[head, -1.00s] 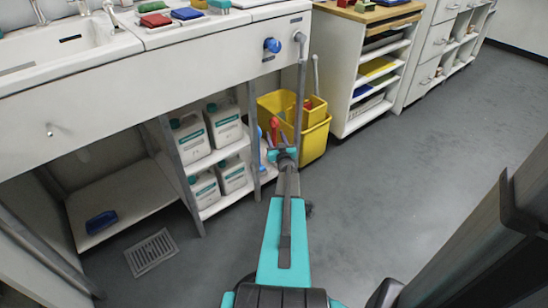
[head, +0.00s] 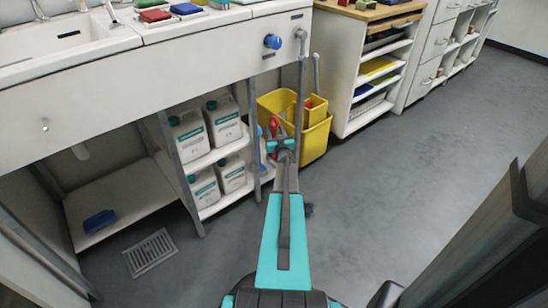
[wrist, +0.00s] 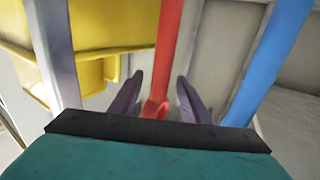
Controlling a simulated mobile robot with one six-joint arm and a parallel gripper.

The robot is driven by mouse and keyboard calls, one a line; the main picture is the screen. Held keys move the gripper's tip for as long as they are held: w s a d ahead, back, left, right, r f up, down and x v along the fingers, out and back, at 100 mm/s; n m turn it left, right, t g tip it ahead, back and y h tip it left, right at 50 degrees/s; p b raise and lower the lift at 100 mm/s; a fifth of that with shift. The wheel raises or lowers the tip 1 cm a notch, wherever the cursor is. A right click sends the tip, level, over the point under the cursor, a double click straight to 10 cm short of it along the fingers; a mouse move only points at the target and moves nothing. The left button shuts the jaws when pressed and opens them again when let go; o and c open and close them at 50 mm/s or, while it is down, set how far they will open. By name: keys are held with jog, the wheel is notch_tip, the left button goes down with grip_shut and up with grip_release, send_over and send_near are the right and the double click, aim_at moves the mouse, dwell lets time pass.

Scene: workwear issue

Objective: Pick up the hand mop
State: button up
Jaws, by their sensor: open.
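A red handle (wrist: 168,50) stands upright between my gripper's fingers in the wrist view. In the head view its red part (head: 274,125) shows just behind my gripper (head: 281,146). A blue handle (wrist: 270,60) stands to its right in the wrist view, outside the fingers. I cannot tell for sure which of the two is the hand mop; their lower ends are hidden. My gripper (wrist: 158,95) is open, its two dark fingers on either side of the red handle, with no grip on it.
A yellow mop bucket (head: 318,138) stands just behind and right of my gripper. A grey counter leg (head: 253,135) is close on the left, beside shelves of white canisters (head: 222,120). A white open shelf unit (head: 345,85) stands further right. The floor (head: 390,190) on the right is clear.

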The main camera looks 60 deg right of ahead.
jog(key=shift+c, duration=0.5)
grip_shut()
jog(key=shift+r, duration=0.2)
notch_tip(320, 180, up, 10)
jog(key=p, duration=0.3)
jog(key=shift+f+p, duration=0.1)
jog(key=shift+p, duration=0.3)
dwell(0.5)
